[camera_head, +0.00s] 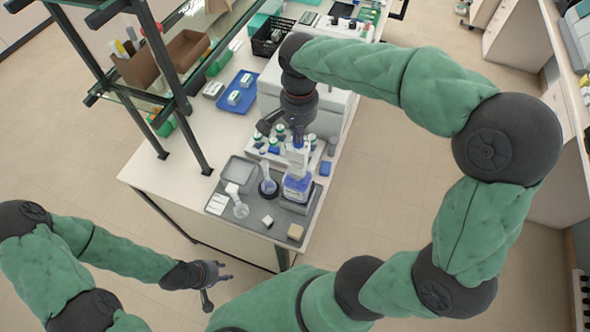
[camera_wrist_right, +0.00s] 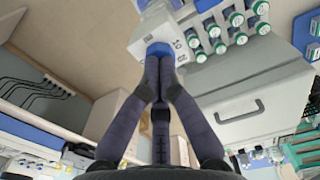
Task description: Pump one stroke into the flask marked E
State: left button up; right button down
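The pump dispenser, a bottle (camera_head: 297,188) with blue liquid and a white head (camera_head: 297,157), stands upright on the grey tray. The white head (camera_wrist_right: 143,38) also shows in the wrist view with its round blue top (camera_wrist_right: 160,48). My right gripper (camera_head: 292,138) is above the dispenser, pointing down. Its fingertips (camera_wrist_right: 160,62) are together at the blue top; whether they touch it cannot be told. One clear flask (camera_head: 268,185) stands on a dark round base beside the dispenser. Another flask (camera_head: 240,210) stands to its left. No letter is readable. My left gripper (camera_head: 222,272) is open and empty, off the bench.
The tray (camera_head: 255,222) also holds a white card (camera_head: 217,204), small blocks (camera_head: 295,232) and a shallow grey dish (camera_head: 238,171). Behind are several capped bottles (camera_wrist_right: 215,32) and a large white box (camera_head: 340,108). A shelf frame (camera_head: 185,125) stands at the left.

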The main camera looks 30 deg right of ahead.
jog(key=shift+r+p, duration=2)
jog(key=shift+r, duration=0.65)
jog(key=shift+r, duration=0.1)
notch_tip(320, 180, up, 5)
jog(key=p, duration=0.3)
jog(key=shift+p, duration=0.4)
